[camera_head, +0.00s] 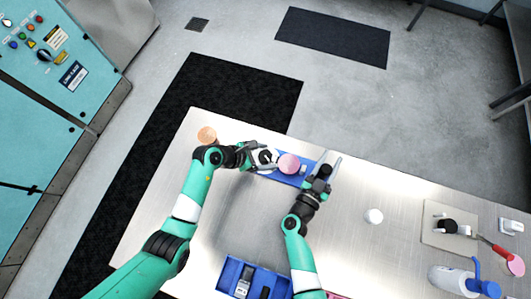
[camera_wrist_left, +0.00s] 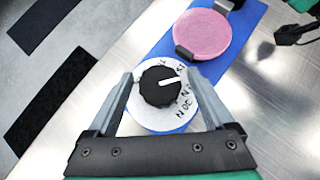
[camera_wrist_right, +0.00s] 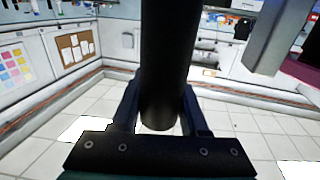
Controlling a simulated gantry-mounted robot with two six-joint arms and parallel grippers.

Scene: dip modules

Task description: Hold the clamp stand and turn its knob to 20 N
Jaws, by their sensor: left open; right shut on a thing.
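The clamp stand's blue base (camera_head: 296,179) lies on the metal table. It carries a pink disc (camera_head: 289,164) held by dark clips and a white lettered dial (camera_wrist_left: 200,105) with a black knob (camera_wrist_left: 159,84). The knob's white pointer aims to the right, slightly up, in the left wrist view; the label it meets is hard to read. My left gripper (camera_head: 263,157) is open, with its fingers on either side of the knob. My right gripper (camera_head: 326,171) is shut on a black post (camera_wrist_right: 168,60), at the right end of the base.
A copper-coloured disc (camera_head: 207,135) lies left of the stand. A blue bin (camera_head: 229,275) is at the front. A white round object (camera_head: 374,216), a grey board (camera_head: 438,238), a red-handled tool (camera_head: 497,248) and a white bottle (camera_head: 449,279) are to the right.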

